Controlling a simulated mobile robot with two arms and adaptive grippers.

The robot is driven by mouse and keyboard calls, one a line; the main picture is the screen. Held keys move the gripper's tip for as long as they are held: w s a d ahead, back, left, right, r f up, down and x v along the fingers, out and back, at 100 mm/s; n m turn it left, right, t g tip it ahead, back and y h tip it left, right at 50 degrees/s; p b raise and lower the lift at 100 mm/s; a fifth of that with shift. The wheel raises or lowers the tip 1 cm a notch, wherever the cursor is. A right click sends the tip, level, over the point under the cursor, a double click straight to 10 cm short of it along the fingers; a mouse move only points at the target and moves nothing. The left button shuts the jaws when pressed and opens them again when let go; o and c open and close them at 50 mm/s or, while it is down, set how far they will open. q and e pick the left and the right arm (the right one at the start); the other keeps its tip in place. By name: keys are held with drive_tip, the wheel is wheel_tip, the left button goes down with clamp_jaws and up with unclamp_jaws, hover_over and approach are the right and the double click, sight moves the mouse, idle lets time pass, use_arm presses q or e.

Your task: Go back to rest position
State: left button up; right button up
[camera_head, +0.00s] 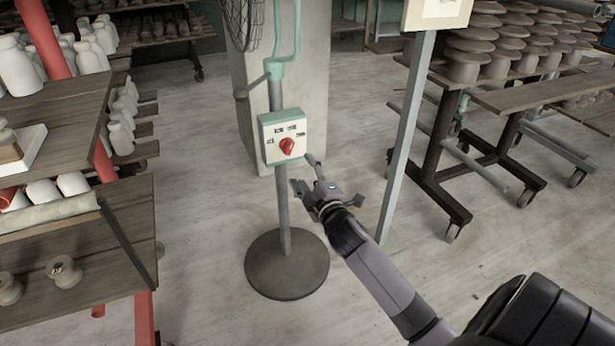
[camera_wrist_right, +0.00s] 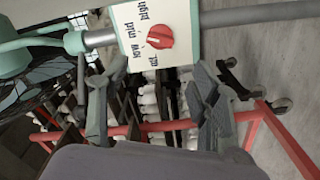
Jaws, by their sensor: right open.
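My right gripper (camera_head: 312,192) is open and empty in the head view, just right of a fan's stand pole and a little below its control box (camera_head: 284,138). The box is white and green with a red knob (camera_head: 287,146) and printed speed labels. In the right wrist view the two fingers of my right gripper (camera_wrist_right: 152,112) stand apart with nothing between them. The red knob (camera_wrist_right: 160,36) shows beyond them, apart from the fingertips. My left gripper is not in view.
The fan stand has a round dark base (camera_head: 287,264) on the floor. Wooden shelves (camera_head: 60,125) with white pottery stand at the left. A wheeled rack (camera_head: 450,150) with stacked clay discs stands at the right. A grey post (camera_head: 407,130) rises behind my right arm. Floor between is clear.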

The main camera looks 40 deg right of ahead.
drive_tip(key=shift+v, duration=0.75)
